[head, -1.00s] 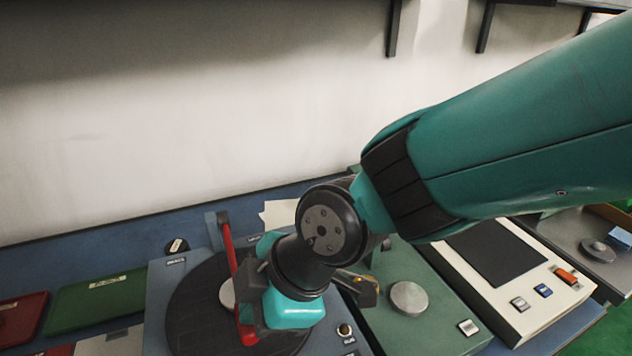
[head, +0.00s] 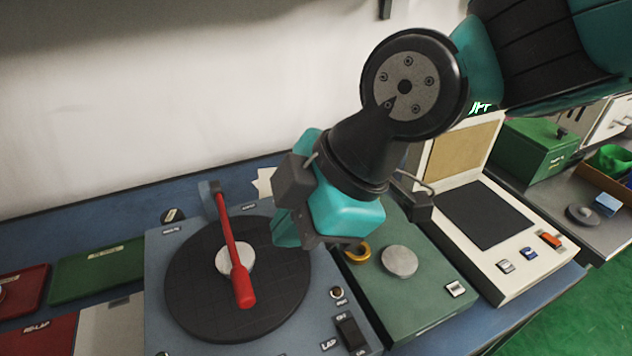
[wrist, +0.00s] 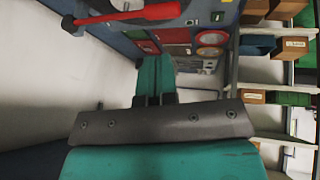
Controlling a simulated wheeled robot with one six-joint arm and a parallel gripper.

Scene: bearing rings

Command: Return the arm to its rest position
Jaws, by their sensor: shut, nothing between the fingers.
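My gripper (head: 288,232) is in the air above the bench, beside the lapping machine, with its teal fingers pointing down and left. The wrist view shows the fingers (wrist: 155,75) together with nothing between them. The blue-grey lapping machine (head: 325,325) has a dark round plate (head: 195,300) with a pale disc (head: 238,257) on it. A red lever (head: 228,235) lies across that disc; it also shows in the wrist view (wrist: 125,16). My gripper is clear of the lever.
A green unit (head: 420,305) bears a brass ring (head: 357,253) and a silver disc (head: 399,261). A cream device (head: 520,290) with a dark pad stands to its right. Green (head: 98,270) and red (head: 40,338) trays lie at left. The wall is close behind the bench.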

